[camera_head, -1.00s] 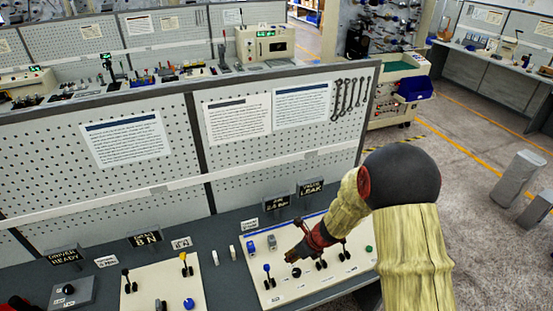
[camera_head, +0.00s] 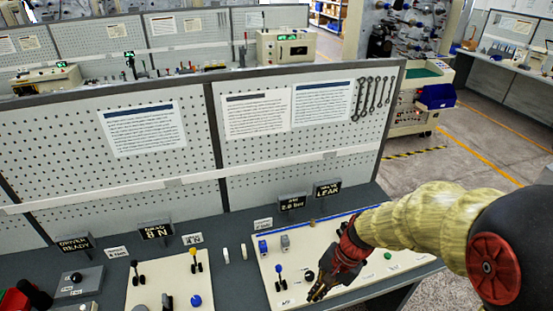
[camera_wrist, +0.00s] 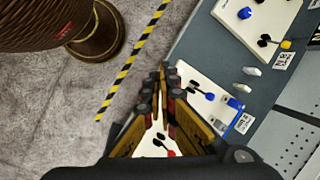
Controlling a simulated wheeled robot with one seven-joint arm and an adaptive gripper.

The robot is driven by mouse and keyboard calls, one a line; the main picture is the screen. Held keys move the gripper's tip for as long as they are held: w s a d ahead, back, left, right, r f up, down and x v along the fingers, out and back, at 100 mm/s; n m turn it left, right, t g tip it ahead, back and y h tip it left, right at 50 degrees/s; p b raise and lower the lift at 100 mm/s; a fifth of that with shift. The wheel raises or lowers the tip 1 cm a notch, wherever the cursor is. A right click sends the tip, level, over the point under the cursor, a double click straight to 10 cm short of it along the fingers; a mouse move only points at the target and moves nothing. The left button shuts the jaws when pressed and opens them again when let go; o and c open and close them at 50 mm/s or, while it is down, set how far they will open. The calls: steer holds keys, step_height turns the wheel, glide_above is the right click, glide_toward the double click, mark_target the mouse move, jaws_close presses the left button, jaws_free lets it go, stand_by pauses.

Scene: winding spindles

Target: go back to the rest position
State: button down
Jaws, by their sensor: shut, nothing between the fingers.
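My gripper (camera_head: 320,288) is at the lower middle of the head view, over the front part of the right white control panel (camera_head: 408,263). It is shut and empty, with its fingers pointing down and left. In the wrist view the gripper's fingertips (camera_wrist: 167,74) meet, with nothing between them. They show against the gap between the striped floor line and the panel's edge. My arm reaches in from the right and hides part of the right panel's levers.
A blue-topped lever (camera_head: 279,268) stands close left of my gripper. The left panel (camera_head: 143,295) carries yellow and black levers. A pegboard (camera_head: 60,155) rises behind the bench. In the wrist view, a brown round object (camera_wrist: 98,40) stands on open floor beside a striped line (camera_wrist: 130,65).

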steer(key=s+d+n+t+h+b, duration=0.2)
steer(key=s+d+n+t+b, duration=0.1)
steer(key=b, duration=0.6)
steer(key=s+d+r+n+t+h+b, duration=0.1)
steer(key=s+d+n+t+b, duration=0.2)
steer(key=s+b, duration=0.5)
steer(key=shift+d+r+n+h+b, duration=0.15)
steer(key=shift+d+n+h+b, duration=0.25)
steer(key=shift+d+n+b, duration=0.5)
stand_by(0.3)
